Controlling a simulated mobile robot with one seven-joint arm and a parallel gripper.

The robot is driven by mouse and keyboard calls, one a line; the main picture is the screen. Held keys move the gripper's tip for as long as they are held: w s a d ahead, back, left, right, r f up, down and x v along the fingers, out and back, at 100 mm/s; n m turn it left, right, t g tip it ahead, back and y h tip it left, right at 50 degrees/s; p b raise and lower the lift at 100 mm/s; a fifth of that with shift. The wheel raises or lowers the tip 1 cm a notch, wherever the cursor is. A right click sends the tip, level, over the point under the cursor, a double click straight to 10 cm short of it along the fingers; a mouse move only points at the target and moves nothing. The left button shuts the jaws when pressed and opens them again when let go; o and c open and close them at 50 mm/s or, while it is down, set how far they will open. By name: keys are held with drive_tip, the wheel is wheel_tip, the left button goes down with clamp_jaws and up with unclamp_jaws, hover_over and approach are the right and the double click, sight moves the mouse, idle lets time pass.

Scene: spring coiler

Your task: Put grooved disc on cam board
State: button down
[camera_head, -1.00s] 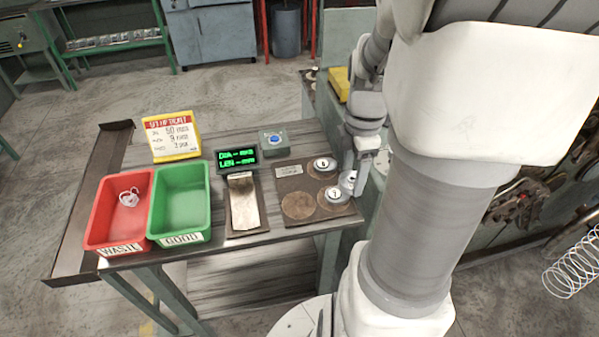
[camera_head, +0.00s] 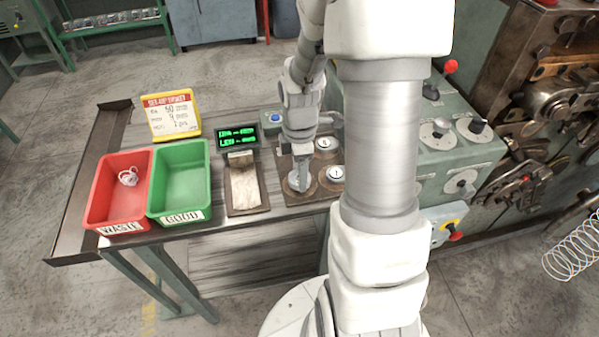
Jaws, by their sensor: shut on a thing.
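The cam board (camera_head: 290,201) is a dark brown board with round brown spots, lying at the right end of the bench. Two pale numbered discs, one at the back (camera_head: 325,144) and one in front of it (camera_head: 335,173), sit on its right side. My gripper (camera_head: 299,178) points down over the board's front-left spot and is shut on the grooved disc (camera_head: 296,186), a small grey-white disc. The disc is at or just above that spot; I cannot tell whether it touches. My gripper partly hides the disc and the board's back-left part.
A red bin (camera_head: 101,217) holding a tangled coil and an empty green bin (camera_head: 207,196) stand to the left. Machinery with knobs (camera_head: 437,188) is at right.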

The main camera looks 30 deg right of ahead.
drive_tip(key=shift+f, duration=0.25)
drive_tip(key=shift+f, duration=0.15)
drive_tip(key=shift+c, duration=0.4)
unclamp_jaws()
wheel_tip(320, 180, up, 12)
drive_tip(key=p, duration=0.1)
drive_tip(key=shift+r, duration=0.25)
